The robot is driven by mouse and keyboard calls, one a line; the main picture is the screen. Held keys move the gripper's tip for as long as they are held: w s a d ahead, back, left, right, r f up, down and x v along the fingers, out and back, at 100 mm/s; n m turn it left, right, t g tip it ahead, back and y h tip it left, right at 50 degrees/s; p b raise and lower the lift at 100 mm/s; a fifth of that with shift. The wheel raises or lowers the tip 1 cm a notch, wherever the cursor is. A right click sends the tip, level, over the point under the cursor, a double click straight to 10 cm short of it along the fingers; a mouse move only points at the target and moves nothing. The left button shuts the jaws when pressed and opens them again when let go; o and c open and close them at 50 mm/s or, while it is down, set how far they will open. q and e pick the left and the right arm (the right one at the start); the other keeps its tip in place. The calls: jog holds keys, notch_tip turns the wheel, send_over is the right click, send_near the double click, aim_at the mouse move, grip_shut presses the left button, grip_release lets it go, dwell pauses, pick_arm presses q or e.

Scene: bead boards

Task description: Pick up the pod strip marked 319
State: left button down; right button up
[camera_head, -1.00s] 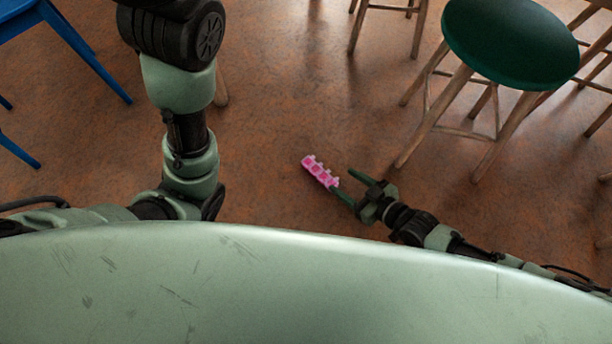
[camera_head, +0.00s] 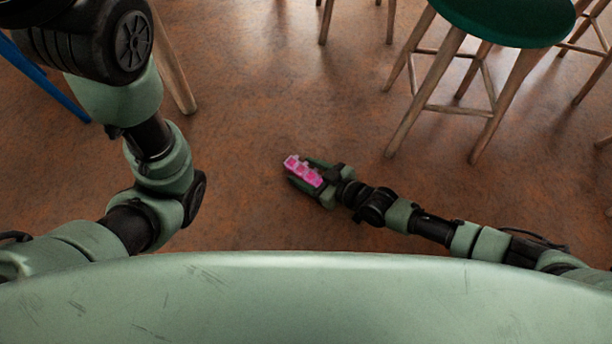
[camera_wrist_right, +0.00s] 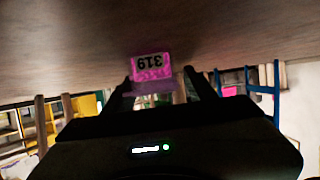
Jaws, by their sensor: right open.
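The pink pod strip (camera_head: 303,171) lies on the floor in the head view. In the right wrist view the pod strip (camera_wrist_right: 152,70) shows a white label reading 319, upside down. My right gripper (camera_head: 304,175) is open, with its two fingers on either side of the strip. In the right wrist view the fingers of my right gripper (camera_wrist_right: 158,82) flank the strip; whether they touch it I cannot tell. My left arm comes in from the left in the head view, but its gripper does not show.
A green-topped wooden stool (camera_head: 505,18) stands at the upper right, its legs near my right arm. The brown floor (camera_head: 270,110) around the strip is clear.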

grip_shut()
jog(key=shift+r, duration=0.2)
